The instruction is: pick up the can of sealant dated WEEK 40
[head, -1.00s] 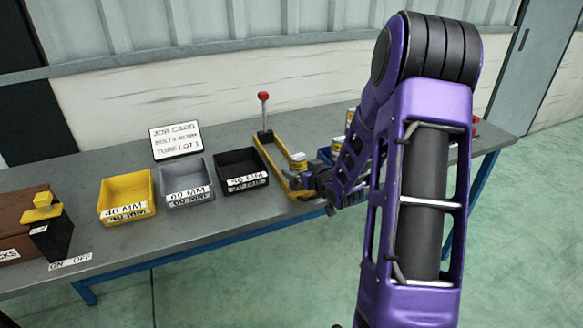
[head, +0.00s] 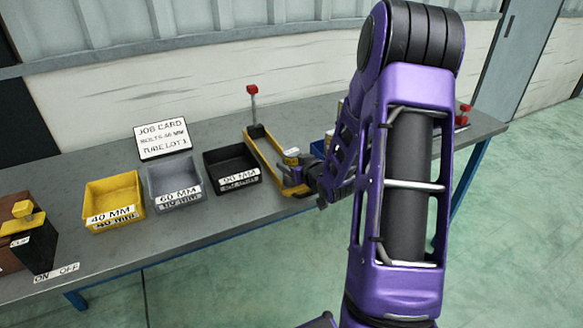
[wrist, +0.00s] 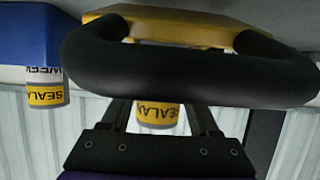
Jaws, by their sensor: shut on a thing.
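My gripper (wrist: 160,112) reaches in from the bottom of the wrist view, with its two black fingers either side of a can of sealant (wrist: 157,116). The fingertips pass behind a thick black bar, which also hides part of this can. The can has a yellow and white label with upside-down letters reading SEALA; its date is not visible. In the head view this can (head: 291,157) stands upright by the near end of a yellow frame, with my gripper against it. Another can (wrist: 45,88) at left in the wrist view shows WEEK and SEALA; its number is hidden.
The yellow frame (head: 262,155) has a red-topped lever (head: 253,105). A blue bin (head: 317,148) is close right of the gripper. Yellow (head: 112,190), grey (head: 172,170) and black (head: 228,160) bins stand left. The thick black bar (wrist: 190,75) crosses the wrist view. My arm hides the bench's right part.

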